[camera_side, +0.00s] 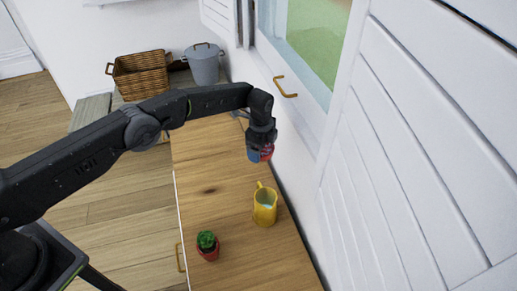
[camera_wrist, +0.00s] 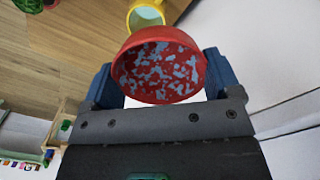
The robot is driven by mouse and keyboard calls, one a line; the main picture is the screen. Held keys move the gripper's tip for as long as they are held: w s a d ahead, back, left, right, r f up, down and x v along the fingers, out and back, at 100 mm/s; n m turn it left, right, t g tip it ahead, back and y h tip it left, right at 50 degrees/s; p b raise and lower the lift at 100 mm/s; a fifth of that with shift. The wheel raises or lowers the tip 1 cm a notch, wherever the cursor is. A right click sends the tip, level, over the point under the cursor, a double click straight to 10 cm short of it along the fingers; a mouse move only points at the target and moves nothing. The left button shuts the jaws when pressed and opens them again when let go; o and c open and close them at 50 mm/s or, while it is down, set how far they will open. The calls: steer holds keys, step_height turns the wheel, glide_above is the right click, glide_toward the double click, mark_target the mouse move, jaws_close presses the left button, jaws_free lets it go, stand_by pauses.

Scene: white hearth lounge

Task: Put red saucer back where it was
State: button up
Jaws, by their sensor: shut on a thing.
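The red saucer (camera_wrist: 128,53), dish-shaped with pale blue speckles inside, is between the two blue fingers of my gripper (camera_wrist: 160,80) in the wrist view. My gripper is shut on it. In the side view, my gripper (camera_side: 259,153) hangs over the far part of the wooden top, and only a small red part of the saucer (camera_side: 267,151) shows beside a blue finger. The saucer appears held above the top; its exact height is hard to tell.
A yellow mug (camera_side: 264,208) with something pale blue inside stands on the wooden top (camera_side: 208,190), nearer than my gripper. A potted cactus (camera_side: 207,246) stands near the front left. A wicker basket (camera_side: 142,75) and grey bucket (camera_side: 204,65) are behind. The white wall (camera_side: 300,150) is close on the right.

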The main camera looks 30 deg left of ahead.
steer(key=s+a+f+n, duration=0.2)
steer(key=s+a+f, duration=0.2)
steer(key=a+f, duration=0.95)
steer(key=s+a+f+n, duration=0.1)
steer(key=s+a+f, duration=0.2)
steer(key=s+a, duration=0.4)
steer(key=s+a+f+n, duration=0.1)
steer(key=s+a+f, duration=0.2)
steer(key=s+a, duration=0.35)
glide_above(208, 212)
step_height(208, 212, down, 7)
steer(key=shift+s+r, duration=0.1)
steer(key=shift+s, duration=0.05)
steer(key=shift+f, duration=2.05)
steer(key=shift+f, duration=0.15)
